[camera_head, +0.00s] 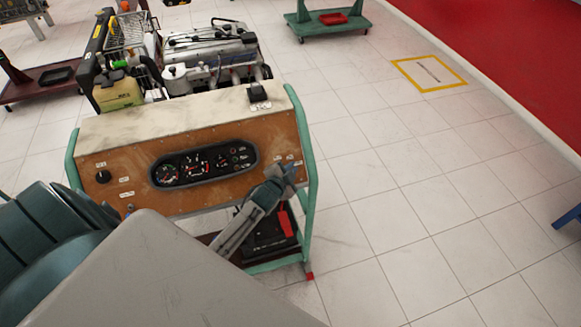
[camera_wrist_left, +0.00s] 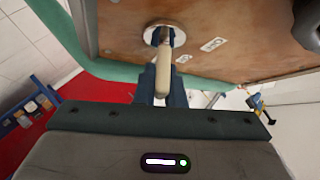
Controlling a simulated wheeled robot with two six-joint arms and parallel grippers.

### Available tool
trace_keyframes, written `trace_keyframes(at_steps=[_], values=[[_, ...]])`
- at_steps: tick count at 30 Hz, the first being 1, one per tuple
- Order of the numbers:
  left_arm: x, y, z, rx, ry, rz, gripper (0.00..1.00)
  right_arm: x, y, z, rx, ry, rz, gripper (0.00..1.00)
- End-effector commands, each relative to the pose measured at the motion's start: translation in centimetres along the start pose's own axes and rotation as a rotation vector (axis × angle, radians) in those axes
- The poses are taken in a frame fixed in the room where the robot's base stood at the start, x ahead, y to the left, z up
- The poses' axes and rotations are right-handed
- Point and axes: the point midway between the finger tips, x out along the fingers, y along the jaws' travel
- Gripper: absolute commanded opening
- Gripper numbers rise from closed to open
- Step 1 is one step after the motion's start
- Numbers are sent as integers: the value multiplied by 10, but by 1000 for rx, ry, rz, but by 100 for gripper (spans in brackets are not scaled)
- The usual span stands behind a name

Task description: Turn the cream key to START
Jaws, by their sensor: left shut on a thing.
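The cream key (camera_wrist_left: 163,76) sits in a round metal lock plate (camera_wrist_left: 177,36) on the brown wooden panel in the left wrist view. My left gripper (camera_wrist_left: 163,84) is shut on the key, with a blue finger on each side of it. In the head view my left gripper (camera_head: 283,176) is at the right end of the wooden panel (camera_head: 225,195) and hides the key there. Small white labels (camera_wrist_left: 213,44) lie beside the lock, too small to read. My right gripper is not in view.
The panel carries a gauge cluster (camera_head: 205,163) and a black knob (camera_head: 103,177). A green frame (camera_head: 305,150) runs close to the right of my left gripper. An engine (camera_head: 210,55) stands behind.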

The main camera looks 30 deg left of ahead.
Motion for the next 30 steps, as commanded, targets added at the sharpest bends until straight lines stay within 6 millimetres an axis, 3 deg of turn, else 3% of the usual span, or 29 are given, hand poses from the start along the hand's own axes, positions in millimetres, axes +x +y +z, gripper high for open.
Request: trace_keyframes(at_steps=[7, 8, 9, 11, 23, 30], values=[[0, 0, 0, 0, 1, -1, 0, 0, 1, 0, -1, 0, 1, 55], [0, 0, 0, 0, 1, -1, 15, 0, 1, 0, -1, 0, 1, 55], [0, 0, 0, 0, 1, -1, 23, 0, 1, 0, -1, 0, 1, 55], [0, 0, 0, 0, 0, -1, 31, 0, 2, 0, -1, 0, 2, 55], [-7, 1, 1, 0, 0, 0, 31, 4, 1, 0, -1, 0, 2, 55], [-42, 3, 3, 1, 1, 0, 31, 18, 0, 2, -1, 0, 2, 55]])
